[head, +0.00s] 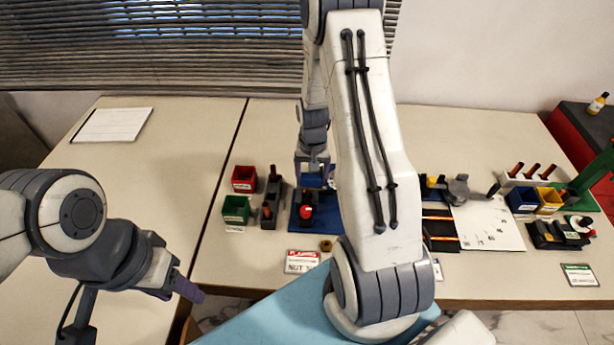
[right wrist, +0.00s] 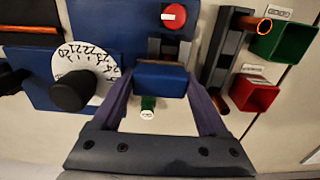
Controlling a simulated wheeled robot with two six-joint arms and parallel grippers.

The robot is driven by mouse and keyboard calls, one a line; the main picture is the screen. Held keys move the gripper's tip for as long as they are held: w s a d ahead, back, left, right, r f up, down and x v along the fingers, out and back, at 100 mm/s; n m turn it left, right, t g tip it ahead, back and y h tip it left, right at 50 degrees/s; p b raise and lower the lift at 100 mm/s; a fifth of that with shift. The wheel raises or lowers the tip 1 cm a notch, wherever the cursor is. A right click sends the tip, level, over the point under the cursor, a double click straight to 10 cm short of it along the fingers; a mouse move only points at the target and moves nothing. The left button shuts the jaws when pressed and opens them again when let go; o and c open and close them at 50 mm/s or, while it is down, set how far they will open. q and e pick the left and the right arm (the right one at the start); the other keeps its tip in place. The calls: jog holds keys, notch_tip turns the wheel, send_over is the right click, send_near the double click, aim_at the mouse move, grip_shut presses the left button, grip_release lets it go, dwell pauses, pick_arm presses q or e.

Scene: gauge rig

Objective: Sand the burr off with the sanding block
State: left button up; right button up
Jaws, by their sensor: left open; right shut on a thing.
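My right gripper (right wrist: 160,97) is shut on a blue block, the sanding block (right wrist: 160,78), held between its two purple fingers. In the head view the right gripper (head: 314,172) is over the blue base plate (head: 297,222), mostly behind my own arm. The block is close to a dark fixture (right wrist: 170,47) with a red round knob (right wrist: 174,16) on that plate; I cannot tell whether it touches. I cannot make out the burr. My left gripper (head: 188,289) is open and empty at the front left, away from the fixture.
A red bin (head: 244,178) and a green bin (head: 236,208) stand left of the plate. A numbered dial with a black knob (right wrist: 74,91) is beside it. A brass nut (head: 326,245) lies near the front. The left table part is mostly clear.

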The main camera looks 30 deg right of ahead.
jog(key=shift+s+a+f, duration=0.1)
jog(key=shift+s+f, duration=0.1)
jog(key=shift+w+a, duration=0.25)
jog(key=shift+a, duration=0.05)
jog(key=shift+w+a, duration=0.7)
jog(key=shift+a, duration=0.25)
jog(key=shift+d, duration=0.1)
jog(key=shift+s+d, duration=0.25)
jog(key=shift+d, duration=0.05)
jog(key=shift+s+d, duration=0.3)
jog(key=shift+d, duration=0.05)
